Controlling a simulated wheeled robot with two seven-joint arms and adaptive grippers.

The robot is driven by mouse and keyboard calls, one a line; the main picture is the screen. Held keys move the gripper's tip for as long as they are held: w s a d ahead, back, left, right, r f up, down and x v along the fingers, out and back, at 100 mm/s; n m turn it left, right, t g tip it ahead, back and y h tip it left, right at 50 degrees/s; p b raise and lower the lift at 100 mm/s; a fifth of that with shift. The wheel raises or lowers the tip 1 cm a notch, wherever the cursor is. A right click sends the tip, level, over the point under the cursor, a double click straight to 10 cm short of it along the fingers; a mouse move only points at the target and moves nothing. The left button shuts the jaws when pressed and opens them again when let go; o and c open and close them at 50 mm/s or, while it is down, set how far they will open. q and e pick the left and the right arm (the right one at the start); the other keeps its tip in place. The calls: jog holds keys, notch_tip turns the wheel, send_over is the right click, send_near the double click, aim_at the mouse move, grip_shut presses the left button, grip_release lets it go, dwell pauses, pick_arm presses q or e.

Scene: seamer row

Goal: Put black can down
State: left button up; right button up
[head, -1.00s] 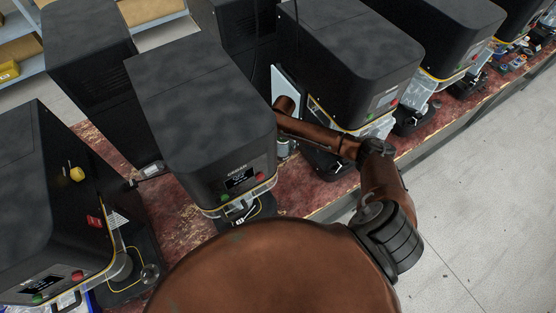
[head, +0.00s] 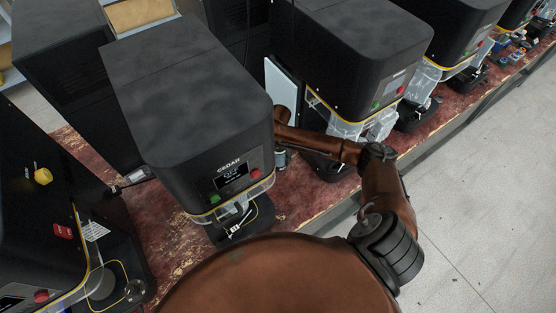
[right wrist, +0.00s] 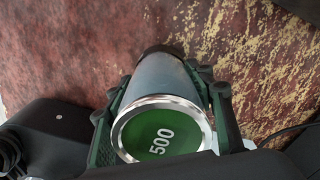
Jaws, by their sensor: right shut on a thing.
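My right gripper (right wrist: 163,112) is shut on a can (right wrist: 160,85) in the right wrist view, one finger on each side of it. The can has a grey metallic body, a bright rim and a green end marked 500; its far end looks dark. I see no all-black can. The worn red bench top (right wrist: 60,50) lies beyond the can; I cannot tell whether they touch. In the head view a small part of the can (head: 282,159) shows beside the middle machine, and the gripper is mostly hidden there. My left gripper is not in view.
The middle black machine (head: 185,95) stands left of my right forearm. Another black machine (head: 350,50) with a clear guard stands close on the right. A third machine (head: 35,220) is at the left. The red bench (head: 310,200) has a narrow clear strip between machines.

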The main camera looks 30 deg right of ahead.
jog(key=shift+r, duration=0.1)
dwell(0.3)
jog(key=o, duration=1.7)
jog(key=shift+f, duration=0.2)
